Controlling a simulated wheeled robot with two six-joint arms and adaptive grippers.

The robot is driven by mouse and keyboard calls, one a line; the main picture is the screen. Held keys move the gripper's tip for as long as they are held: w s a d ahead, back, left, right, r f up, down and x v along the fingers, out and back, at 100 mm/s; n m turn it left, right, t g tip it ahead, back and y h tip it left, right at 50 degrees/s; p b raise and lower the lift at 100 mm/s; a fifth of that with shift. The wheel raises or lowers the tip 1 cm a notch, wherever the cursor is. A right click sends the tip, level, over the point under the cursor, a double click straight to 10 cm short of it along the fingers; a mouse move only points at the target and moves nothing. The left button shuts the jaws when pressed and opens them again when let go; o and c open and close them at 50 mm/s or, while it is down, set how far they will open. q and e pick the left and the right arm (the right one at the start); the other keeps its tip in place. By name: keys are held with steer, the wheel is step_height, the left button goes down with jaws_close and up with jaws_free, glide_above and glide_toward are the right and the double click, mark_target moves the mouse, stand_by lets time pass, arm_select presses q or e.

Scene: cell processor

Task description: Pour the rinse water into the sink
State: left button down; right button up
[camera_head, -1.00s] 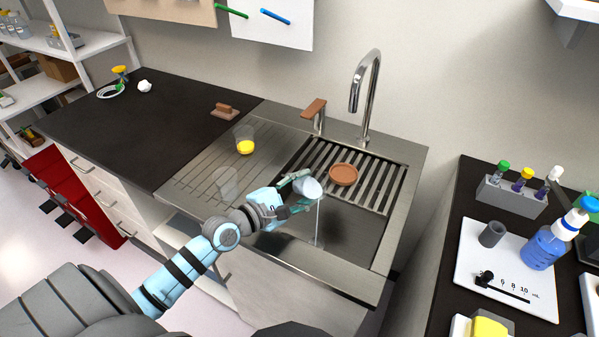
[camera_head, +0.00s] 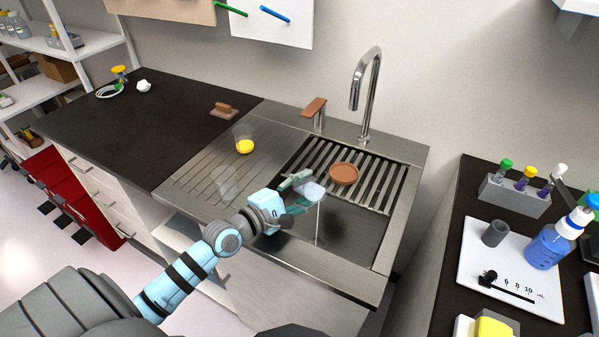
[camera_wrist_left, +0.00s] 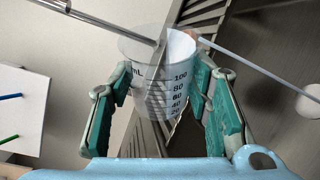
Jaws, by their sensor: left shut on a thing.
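My left gripper (camera_head: 300,198) is shut on a clear graduated beaker (camera_wrist_left: 157,92) and holds it over the sink basin (camera_head: 352,232). The beaker is tilted; it also shows in the head view (camera_head: 314,191), partly hidden by the fingers. A thin stream of water (camera_head: 318,224) falls from it into the basin; in the wrist view the stream (camera_wrist_left: 250,65) leaves the rim toward the right. In the wrist view the teal fingers sit on both sides of the beaker. How much water is left inside is unclear. My right gripper is not in view.
A slatted rack with a brown round dish (camera_head: 344,173) covers the back of the sink. The faucet (camera_head: 365,95) rises behind. A beaker with yellow liquid (camera_head: 245,145) and a faint clear beaker (camera_head: 227,182) stand on the drainboard, left of my gripper.

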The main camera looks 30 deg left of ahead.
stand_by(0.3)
arm_select(q)
steer(key=shift+f+m+b, duration=0.2)
steer(key=shift+m+b, duration=0.15)
steer(key=shift+m, duration=0.15)
steer(key=shift+d, duration=0.1)
steer(key=shift+f+m+b, duration=0.1)
steer(key=shift+m+b, duration=0.4)
steer(key=shift+m, duration=0.1)
steer(key=shift+s+d+f+m+t+b, duration=0.1)
steer(key=shift+f+m+t+b, duration=0.15)
steer(key=shift+m+b, duration=0.25)
steer(key=shift+r, duration=0.1)
